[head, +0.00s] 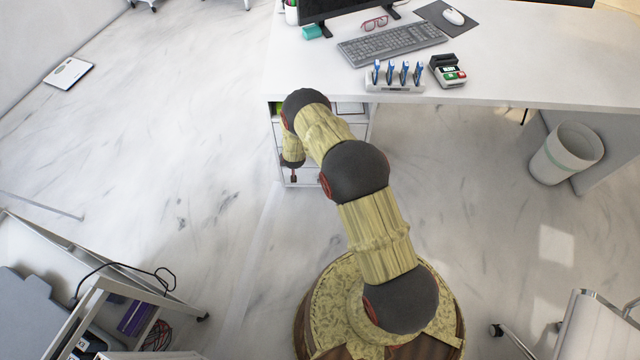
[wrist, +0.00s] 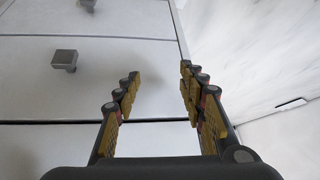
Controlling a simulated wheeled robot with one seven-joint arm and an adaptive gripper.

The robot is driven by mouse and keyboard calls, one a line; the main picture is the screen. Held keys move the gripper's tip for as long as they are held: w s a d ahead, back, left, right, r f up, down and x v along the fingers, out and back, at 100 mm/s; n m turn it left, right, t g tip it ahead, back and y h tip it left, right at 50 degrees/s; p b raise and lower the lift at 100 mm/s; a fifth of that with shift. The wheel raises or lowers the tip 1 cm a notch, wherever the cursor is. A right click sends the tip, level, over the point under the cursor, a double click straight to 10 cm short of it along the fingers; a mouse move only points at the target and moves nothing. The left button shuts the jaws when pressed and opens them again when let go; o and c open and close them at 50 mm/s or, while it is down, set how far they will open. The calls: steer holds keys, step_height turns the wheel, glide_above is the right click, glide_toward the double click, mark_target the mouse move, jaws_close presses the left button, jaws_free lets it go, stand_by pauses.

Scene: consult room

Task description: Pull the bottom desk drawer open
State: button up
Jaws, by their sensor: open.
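The white desk drawer unit (head: 303,174) stands under the left end of the desk, largely hidden behind my arm in the head view. In the wrist view, its flat white drawer fronts (wrist: 100,52) fill the left and middle, split by dark seams, and look shut. One square grey knob (wrist: 64,60) is left of my fingers; another knob (wrist: 88,4) is at the top edge. I cannot tell which front is the bottom drawer. My gripper (wrist: 160,85) is open and empty, in front of the unit near its right edge, apart from both knobs. In the head view it is mostly hidden.
The white desk top (head: 540,75) overhangs the unit and carries a keyboard (head: 392,43), a pen holder (head: 395,82) and a card terminal (head: 447,71). A white bin (head: 566,153) stands at right. A metal cart (head: 100,300) is at lower left. Floor left of the unit is clear.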

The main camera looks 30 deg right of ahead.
steer(key=s+d+f+m+t+h, duration=0.1)
steer(key=s+d+f, duration=0.1)
steer(key=f, duration=0.5)
steer(key=s+d+f+t+h, duration=0.1)
steer(key=s+d+f+t, duration=0.15)
steer(key=f, duration=0.45)
steer(key=s+d+f+m+t+h+b, duration=0.1)
steer(key=s+d+f+t+h, duration=0.15)
steer(key=s+d+f, duration=0.35)
steer(key=shift+g+h, duration=0.3)
steer(key=shift+h, duration=0.05)
steer(key=b+x, duration=0.2)
steer(key=x, duration=0.1)
steer(key=a+b+x, duration=0.1)
steer(key=x, duration=0.1)
steer(key=shift+w+r+b, duration=0.15)
steer(key=shift+w+b, duration=0.15)
steer(key=shift+w, duration=0.15)
steer(key=shift+c, duration=1.2)
steer(key=c, duration=0.7)
jaws_close()
